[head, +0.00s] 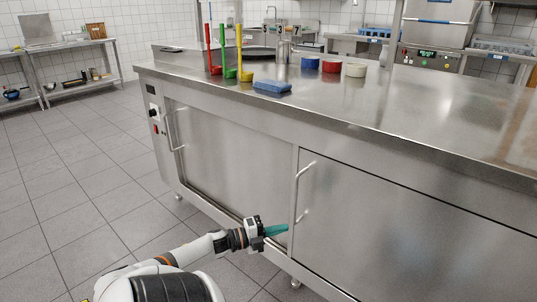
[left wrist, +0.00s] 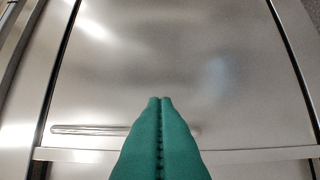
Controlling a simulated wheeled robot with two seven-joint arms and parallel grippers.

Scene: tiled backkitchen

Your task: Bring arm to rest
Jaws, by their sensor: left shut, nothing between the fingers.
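My left gripper (head: 277,230) has teal fingers and is low in front of the steel counter's cabinet doors, near the lower edge of the left door. In the left wrist view the teal fingers (left wrist: 160,100) lie together, shut and empty, against a background of brushed steel panel. Whether the fingertips touch the panel I cannot tell. My left arm comes in from the bottom left of the head view. My right gripper is not in view.
The steel counter (head: 430,110) fills the right. Its door handles (head: 299,190) stick out. On top are red (head: 214,70), green (head: 230,73) and yellow (head: 246,76) ladles, a blue cloth (head: 272,87) and several small bowls (head: 331,66). Tiled floor (head: 70,190) at left is clear.

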